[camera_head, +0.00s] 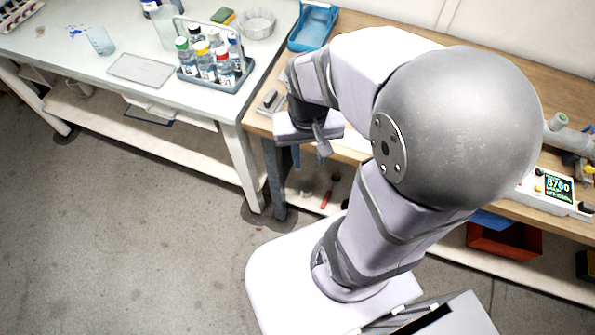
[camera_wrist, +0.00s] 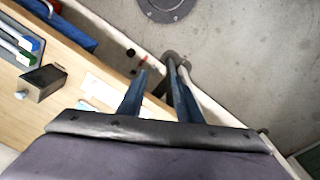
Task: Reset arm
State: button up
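My gripper (camera_head: 309,158) hangs in front of the wooden bench's edge in the head view, pointing downward. Its two blue-grey fingers stand apart with nothing between them. In the wrist view the same fingers (camera_wrist: 157,72) are spread, with the lower shelf and floor behind them. My arm is bent, its large grey joint covering much of the wooden bench (camera_head: 350,20).
A white table (camera_head: 90,50) at left holds a bottle rack (camera_head: 215,85), a flat clear tray (camera_head: 141,70) and a round dish (camera_head: 257,23). A blue tray (camera_head: 314,27) and a device with a green display (camera_head: 558,188) are on the bench. Open floor (camera_head: 130,230) lies at lower left.

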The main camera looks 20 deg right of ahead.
jog(key=a+n, duration=0.1)
jog(key=s+a+f+n, duration=0.2)
jog(key=a, duration=0.1)
jog(key=shift+s+y, duration=0.15)
jog(key=shift+y, duration=0.15)
